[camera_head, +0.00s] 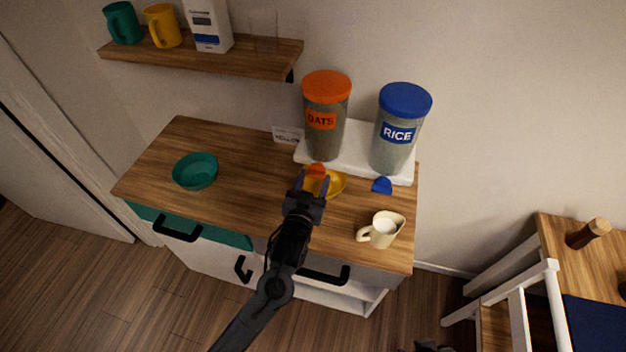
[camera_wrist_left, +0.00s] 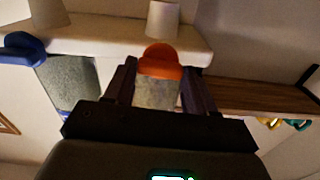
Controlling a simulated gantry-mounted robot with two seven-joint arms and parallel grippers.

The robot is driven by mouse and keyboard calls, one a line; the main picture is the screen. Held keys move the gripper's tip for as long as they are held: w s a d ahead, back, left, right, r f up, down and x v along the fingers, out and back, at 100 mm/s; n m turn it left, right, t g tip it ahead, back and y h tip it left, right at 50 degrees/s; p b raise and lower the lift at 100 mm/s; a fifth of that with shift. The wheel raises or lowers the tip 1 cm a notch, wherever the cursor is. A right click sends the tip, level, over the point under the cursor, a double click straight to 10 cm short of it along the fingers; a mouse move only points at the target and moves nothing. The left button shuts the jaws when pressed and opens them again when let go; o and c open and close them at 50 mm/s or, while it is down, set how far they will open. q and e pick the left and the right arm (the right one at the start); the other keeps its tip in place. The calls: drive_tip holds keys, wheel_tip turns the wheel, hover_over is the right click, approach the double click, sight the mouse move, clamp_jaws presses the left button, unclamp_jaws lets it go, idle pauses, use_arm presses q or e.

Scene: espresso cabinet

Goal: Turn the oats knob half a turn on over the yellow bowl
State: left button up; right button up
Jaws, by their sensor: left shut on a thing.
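The oats dispenser (camera_head: 323,135) has an orange lid and an orange label. Its orange knob (camera_head: 316,170) is at its foot, above the yellow bowl (camera_head: 339,183). My left gripper (camera_head: 314,184) reaches over the bowl from the front and is shut on the knob, hiding part of the bowl. In the left wrist view the orange knob (camera_wrist_left: 160,62) sits between the two fingers (camera_wrist_left: 158,88). The exact turn angle of the knob is hard to tell. A dark part of my right arm shows at the bottom edge; its jaws are not clear.
The rice dispenser (camera_head: 396,135) with its blue knob (camera_head: 382,186) stands to the right on the white base (camera_head: 353,150). A cream jug (camera_head: 382,230) is at the right front. A green bowl (camera_head: 195,171) is at the left, with bare wood between it and my gripper.

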use_arm(q)
drive_tip(key=m+p, duration=0.3)
drive_tip(key=shift+r+m, duration=0.15)
drive_tip(key=shift+m, duration=0.25)
drive_tip(key=m+p, duration=0.3)
drive_tip(key=m, duration=0.1)
drive_tip(key=shift+m, duration=0.3)
drive_tip(key=m+p, duration=0.2)
drive_tip(key=m, duration=0.3)
drive_tip(key=shift+p, duration=0.4)
drive_tip(key=shift+f+m+p, duration=0.2)
drive_tip(key=shift+m+p, duration=0.6)
drive_tip(key=shift+m, duration=1.4)
drive_tip(key=o, duration=1)
drive_tip(key=shift+o, duration=0.2)
drive_tip(key=shift+s, duration=0.1)
